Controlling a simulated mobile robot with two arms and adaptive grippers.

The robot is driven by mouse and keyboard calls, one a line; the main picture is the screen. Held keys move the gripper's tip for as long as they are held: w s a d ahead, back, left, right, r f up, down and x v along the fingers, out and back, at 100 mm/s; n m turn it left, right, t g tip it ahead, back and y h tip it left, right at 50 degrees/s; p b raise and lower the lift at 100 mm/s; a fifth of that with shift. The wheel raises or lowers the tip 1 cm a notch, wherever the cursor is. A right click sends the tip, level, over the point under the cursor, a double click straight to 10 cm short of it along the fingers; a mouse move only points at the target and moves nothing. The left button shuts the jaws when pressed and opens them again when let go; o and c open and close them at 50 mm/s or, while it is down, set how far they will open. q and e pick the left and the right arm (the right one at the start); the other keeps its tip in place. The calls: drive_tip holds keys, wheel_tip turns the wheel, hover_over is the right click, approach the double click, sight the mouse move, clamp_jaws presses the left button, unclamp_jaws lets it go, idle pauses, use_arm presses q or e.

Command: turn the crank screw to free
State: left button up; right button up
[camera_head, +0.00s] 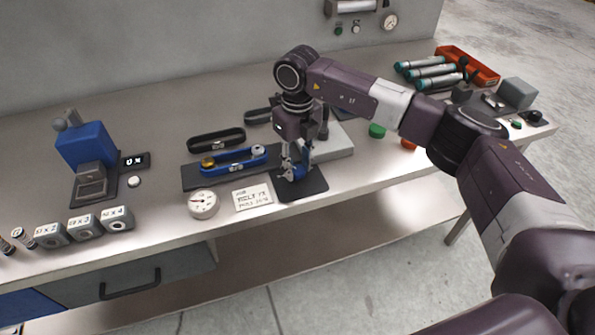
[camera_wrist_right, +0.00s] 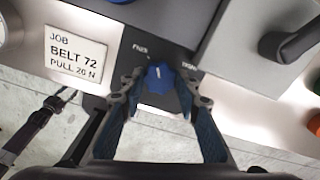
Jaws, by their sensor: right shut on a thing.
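A blue knob (camera_wrist_right: 160,77) with a white pointer mark sits on a dark plate (camera_head: 316,184) near the front edge of the table. It shows close up in the right wrist view, with a small label that seems to read FREE at its upper left and another label at its right. My right gripper (camera_head: 294,170) comes down on the plate from above. Its fingers (camera_wrist_right: 160,80) stand on either side of the knob and are shut on it. The pointer is close to upright in the right wrist view. My left gripper is not in view.
A job card (camera_head: 252,197) and a round dial (camera_head: 203,204) lie left of the plate. A blue belt device (camera_head: 233,160) is behind them. A grey block (camera_head: 335,142) stands close at the right. Green (camera_head: 377,131) and red (camera_head: 408,144) buttons are farther right.

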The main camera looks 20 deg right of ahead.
sight(298, 169)
drive_tip(key=n+b, duration=0.2)
drive_tip(key=n, duration=0.1)
drive_tip(key=shift+w, duration=0.1)
drive_tip(key=shift+n+b, duration=0.55)
drive_tip(key=shift+n, duration=0.75)
drive_tip(key=shift+r, duration=0.1)
drive_tip(key=o, duration=1.2)
drive_tip(key=shift+c, duration=0.2)
wheel_tip(298, 169, up, 12)
